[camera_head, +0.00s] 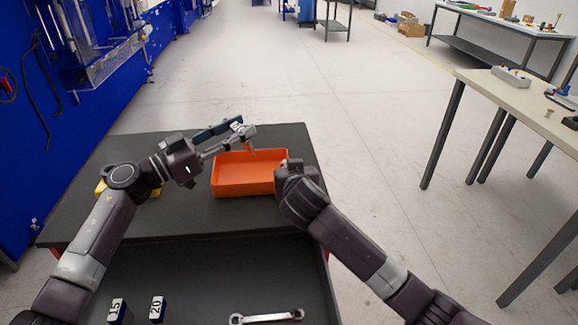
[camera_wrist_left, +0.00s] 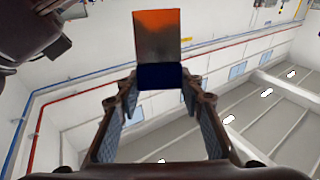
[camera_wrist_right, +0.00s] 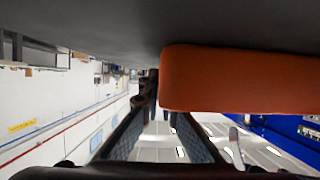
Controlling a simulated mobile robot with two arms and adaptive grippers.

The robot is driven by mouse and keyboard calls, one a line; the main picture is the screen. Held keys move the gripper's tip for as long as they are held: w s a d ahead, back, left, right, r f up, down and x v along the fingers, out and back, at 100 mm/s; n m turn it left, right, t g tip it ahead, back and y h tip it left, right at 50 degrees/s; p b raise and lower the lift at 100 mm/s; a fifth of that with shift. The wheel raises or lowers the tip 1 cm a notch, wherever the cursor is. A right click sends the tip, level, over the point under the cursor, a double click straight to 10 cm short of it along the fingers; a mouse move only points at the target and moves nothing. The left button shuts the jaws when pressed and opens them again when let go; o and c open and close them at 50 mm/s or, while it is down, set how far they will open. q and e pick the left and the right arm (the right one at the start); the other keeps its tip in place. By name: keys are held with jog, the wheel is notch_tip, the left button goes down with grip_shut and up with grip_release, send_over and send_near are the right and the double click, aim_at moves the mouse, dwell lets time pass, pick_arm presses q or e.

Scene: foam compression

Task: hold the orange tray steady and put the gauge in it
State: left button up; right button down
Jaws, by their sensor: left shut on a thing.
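The orange tray (camera_head: 245,185) stands upright on the dark bench top and looks empty where I see inside. My left gripper (camera_head: 243,135) is shut on the gauge (camera_head: 218,131), a dark blue block with a pale label, above the tray's back left part. In the left wrist view the gauge (camera_wrist_left: 160,76) sits between the fingertips, with a shiny plate reflecting orange. My right gripper (camera_wrist_right: 160,92) is at the tray's right wall, its fingers close together around it. The tray's near wall (camera_wrist_right: 240,80) hides one fingertip.
A yellow thing (camera_head: 101,187) is partly hidden behind my left arm. A side table (camera_head: 480,80) stands right.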

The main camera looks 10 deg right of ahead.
pick_arm(q)
jog(key=shift+f, duration=2.15)
jog(key=o, duration=1.4)
jog(key=shift+o, duration=0.2)
notch_tip(320, 180, up, 10)
pick_arm(e)
jog(key=c, duration=2.1)
grip_release()
